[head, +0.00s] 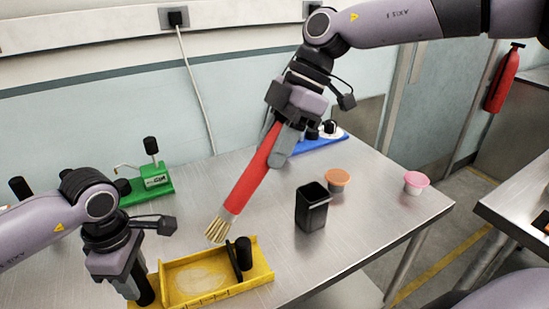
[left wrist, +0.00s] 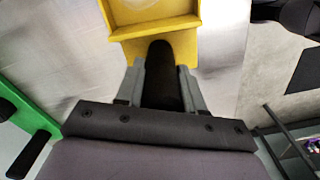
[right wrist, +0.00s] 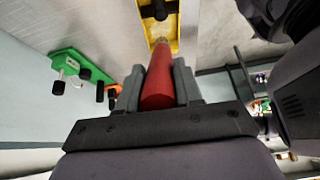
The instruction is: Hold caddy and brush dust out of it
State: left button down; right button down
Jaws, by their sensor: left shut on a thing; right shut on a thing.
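The yellow caddy (head: 250,283) is a shallow tray near the table's front edge, with a pale dusty patch (head: 198,279) on its floor. It also shows in the left wrist view (left wrist: 127,32). My left gripper (head: 138,290) is shut on the black handle (left wrist: 162,75) at the caddy's left end. A second black knob (head: 243,253) stands at its right end. My right gripper (head: 287,135) is shut on the red handle of the brush (head: 254,170). The brush slants down to the left, its tan bristles (head: 217,229) above the caddy's far side; I cannot tell whether they touch it.
A black open cup (head: 312,207) stands right of the caddy, with an orange-topped cup (head: 337,180) and a pink-topped cup (head: 416,182) beyond. A green fixture (head: 148,185) stands at the back left, a blue one (head: 318,143) at the back.

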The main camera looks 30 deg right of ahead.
jog(key=shift+r, duration=0.5)
jog(key=shift+r, duration=1.5)
jog(key=c, duration=1.5)
grip_release()
grip_shut()
jog(key=shift+h, duration=0.3)
jog(key=shift+a+f, duration=0.25)
jog(key=shift+f, duration=1.15)
jog(key=shift+a+f, duration=0.2)
jog(key=shift+f, duration=1.15)
